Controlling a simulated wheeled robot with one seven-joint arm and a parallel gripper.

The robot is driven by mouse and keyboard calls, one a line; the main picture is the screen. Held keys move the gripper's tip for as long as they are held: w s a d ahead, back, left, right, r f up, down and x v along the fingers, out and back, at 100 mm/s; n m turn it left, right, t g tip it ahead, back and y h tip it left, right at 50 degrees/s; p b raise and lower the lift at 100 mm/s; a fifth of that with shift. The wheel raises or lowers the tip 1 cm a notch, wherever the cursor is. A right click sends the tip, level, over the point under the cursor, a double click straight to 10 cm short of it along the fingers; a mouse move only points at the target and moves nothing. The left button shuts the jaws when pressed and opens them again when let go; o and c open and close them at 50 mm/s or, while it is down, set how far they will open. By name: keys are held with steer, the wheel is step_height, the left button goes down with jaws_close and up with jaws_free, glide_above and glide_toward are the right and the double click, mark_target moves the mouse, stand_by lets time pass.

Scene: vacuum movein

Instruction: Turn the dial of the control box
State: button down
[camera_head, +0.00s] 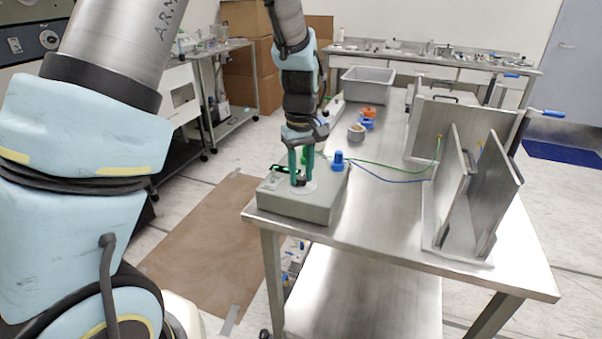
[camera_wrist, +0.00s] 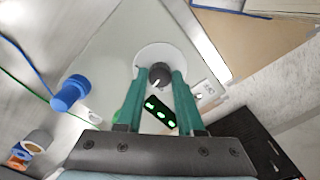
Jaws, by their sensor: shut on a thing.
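The control box (camera_head: 332,206) is a low grey-green box at the near left corner of the steel table. Its dial (camera_wrist: 159,75) is a dark round knob with a light pointer mark, set on a white disc (camera_wrist: 165,54). My gripper (camera_head: 301,180) points straight down over the box. Its two green fingers (camera_wrist: 159,76) stand on either side of the dial, shut on it. A black display with green lights (camera_wrist: 160,112) is beside the dial, partly between the fingers in the wrist view.
A grey bin (camera_head: 368,82) and small orange and blue parts (camera_head: 368,117) are farther back on the table (camera_head: 400,225).

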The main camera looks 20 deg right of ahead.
mark_target(301, 176)
steer(key=m, duration=0.5)
steer(key=shift+m, duration=0.3)
steer(key=m, duration=0.5)
stand_by(0.4)
steer(key=c, duration=0.5)
jaws_free()
step_height(301, 176, up, 11)
steer(key=b, duration=0.2)
steer(key=shift+b, duration=0.3)
steer(key=shift+f, duration=0.1)
